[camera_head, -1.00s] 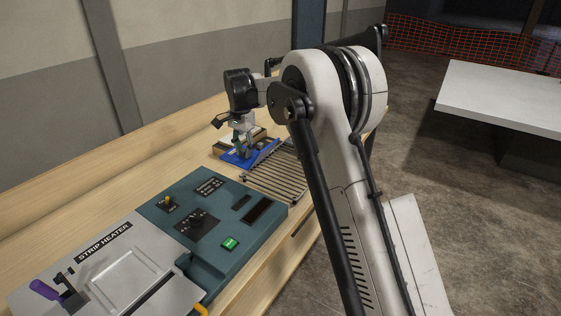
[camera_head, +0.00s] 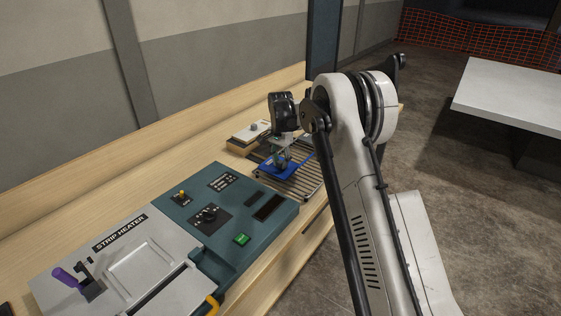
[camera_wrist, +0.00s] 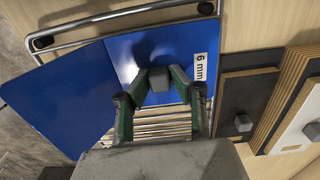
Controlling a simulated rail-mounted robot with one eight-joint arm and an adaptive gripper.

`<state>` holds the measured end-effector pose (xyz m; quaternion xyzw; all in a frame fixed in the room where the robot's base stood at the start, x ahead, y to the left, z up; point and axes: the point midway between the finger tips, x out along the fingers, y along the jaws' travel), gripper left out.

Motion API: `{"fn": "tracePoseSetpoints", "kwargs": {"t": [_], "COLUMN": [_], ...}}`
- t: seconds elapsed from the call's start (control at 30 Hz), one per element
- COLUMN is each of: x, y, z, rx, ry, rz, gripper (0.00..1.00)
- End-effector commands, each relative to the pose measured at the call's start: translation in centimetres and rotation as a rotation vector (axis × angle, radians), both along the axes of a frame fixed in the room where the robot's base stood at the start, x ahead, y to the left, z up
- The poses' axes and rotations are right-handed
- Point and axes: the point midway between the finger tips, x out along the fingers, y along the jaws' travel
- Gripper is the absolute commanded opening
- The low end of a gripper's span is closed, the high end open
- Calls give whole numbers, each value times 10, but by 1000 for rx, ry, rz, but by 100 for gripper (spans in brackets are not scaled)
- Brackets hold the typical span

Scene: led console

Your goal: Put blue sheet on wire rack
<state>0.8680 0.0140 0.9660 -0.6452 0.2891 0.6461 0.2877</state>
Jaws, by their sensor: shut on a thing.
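The blue sheet (camera_wrist: 75,92) has a bend line across it and a white "6 mm" label (camera_wrist: 200,68). It also shows in the head view (camera_head: 279,170). My gripper (camera_wrist: 158,88) is shut on a small grey block on the sheet's face; it also shows in the head view (camera_head: 281,160). The wire rack (camera_head: 300,184) lies on the bench under the sheet. Its bars (camera_wrist: 160,125) show below the sheet in the wrist view. Whether the sheet touches the rack cannot be told.
The strip heater (camera_head: 130,260) with its teal control panel (camera_head: 215,205) stands at the near left of the rack. Flat boards with grey knobs (camera_wrist: 245,95) lie right beside the rack in the wrist view. A white table (camera_head: 510,95) stands apart.

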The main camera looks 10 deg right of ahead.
Motion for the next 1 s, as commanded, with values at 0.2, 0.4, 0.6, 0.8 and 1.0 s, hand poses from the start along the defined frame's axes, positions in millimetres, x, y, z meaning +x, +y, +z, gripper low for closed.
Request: {"fn": "tracePoseSetpoints", "kwargs": {"t": [0.2, 0.4, 0.6, 0.8, 1.0], "x": [0, 0, 0, 0, 0], "y": [0, 0, 0, 0, 0], "z": [0, -3, -3, -1, 21], "rx": [0, 0, 0, 0, 0], "ry": [0, 0, 0, 0, 0], "rz": [0, 0, 0, 0, 0], "gripper": [0, 27, 39, 39, 39]}}
